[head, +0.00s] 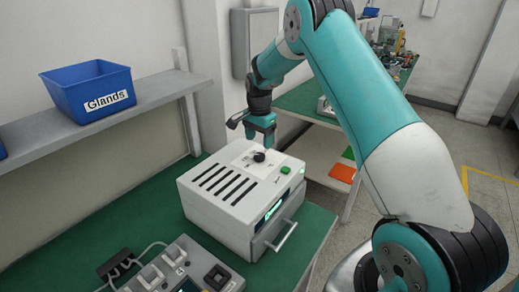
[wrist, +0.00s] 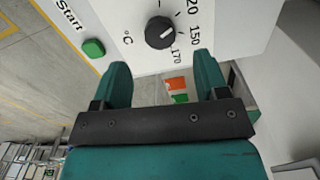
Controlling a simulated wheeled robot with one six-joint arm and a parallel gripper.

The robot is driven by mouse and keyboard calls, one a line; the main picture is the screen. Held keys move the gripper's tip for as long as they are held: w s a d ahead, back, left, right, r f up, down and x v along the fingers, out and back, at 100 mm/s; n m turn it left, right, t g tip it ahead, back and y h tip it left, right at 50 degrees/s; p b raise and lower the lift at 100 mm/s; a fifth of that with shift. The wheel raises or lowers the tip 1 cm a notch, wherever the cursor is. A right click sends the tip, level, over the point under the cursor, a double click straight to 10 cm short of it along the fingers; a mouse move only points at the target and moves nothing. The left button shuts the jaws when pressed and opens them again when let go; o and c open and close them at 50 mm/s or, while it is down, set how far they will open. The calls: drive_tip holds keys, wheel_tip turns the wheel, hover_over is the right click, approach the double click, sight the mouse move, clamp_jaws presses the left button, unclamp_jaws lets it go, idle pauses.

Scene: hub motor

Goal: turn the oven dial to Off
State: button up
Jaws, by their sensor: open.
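The oven (head: 203,211) is a white box with a slotted top on the green bench. Its black round dial (head: 259,156) sits on a white panel on top; it also shows in the wrist view (wrist: 159,32). The dial has a white pointer mark that seems to face the upper right there, toward the 150 side. The labels 150 and 170 and "°C" show around it; no Off label is visible. My gripper (head: 262,138) is open and empty just above the dial. In the wrist view its fingertips (wrist: 161,64) are spread, with the dial beyond the gap between them.
A green Start button (head: 285,170) is on the oven top, right of the dial. The oven front has a lit display and a handle (head: 284,235). A switch box (head: 180,270) stands in front. A blue Glands bin (head: 90,95) sits on the left shelf (head: 150,101).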

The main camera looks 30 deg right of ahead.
sight(259, 155)
wheel_tip(259, 155, down, 6)
drive_tip(key=shift+f+p, duration=0.1)
drive_tip(key=shift+p, duration=0.65)
drive_tip(key=c, duration=0.9)
drive_tip(key=shift+n+b, duration=0.3)
drive_tip(key=shift+b, duration=0.05)
drive_tip(key=n+b, duration=0.2)
drive_tip(key=n, duration=0.1)
drive_tip(key=shift+f+n, duration=0.1)
drive_tip(key=shift+n, duration=0.3)
drive_tip(key=n+b, duration=0.2)
drive_tip(key=n, duration=0.3)
drive_tip(key=shift+r+n, duration=0.2)
drive_tip(key=shift+n, duration=0.2)
drive_tip(key=o, duration=0.9)
